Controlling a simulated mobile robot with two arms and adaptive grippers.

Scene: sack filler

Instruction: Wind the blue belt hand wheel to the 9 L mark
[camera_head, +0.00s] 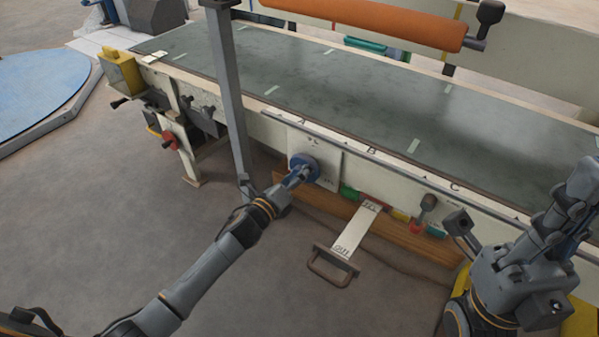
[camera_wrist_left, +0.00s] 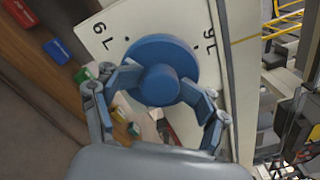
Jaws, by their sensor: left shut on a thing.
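The blue hand wheel (camera_head: 304,167) sits on a pale plate on the front face of the belt frame. In the left wrist view the wheel (camera_wrist_left: 160,62) is a blue disc with a round hub. My left gripper (camera_head: 298,176) is shut on the hub, one finger on each side. The plate carries a "6 L" or "9 L" style mark (camera_wrist_left: 102,36) at upper left and another (camera_wrist_left: 208,42) at upper right; both are turned, so I cannot tell which is which. No pointer reads clearly. My right gripper (camera_head: 515,212) is at the right, empty, fingers apart.
The dark belt (camera_head: 330,90) runs above the wheel, under an orange roller (camera_head: 375,22). A grey post (camera_head: 228,95) stands just left of the wheel. A labelled strip with a handle (camera_head: 333,264) juts out below right. Bare floor lies at left.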

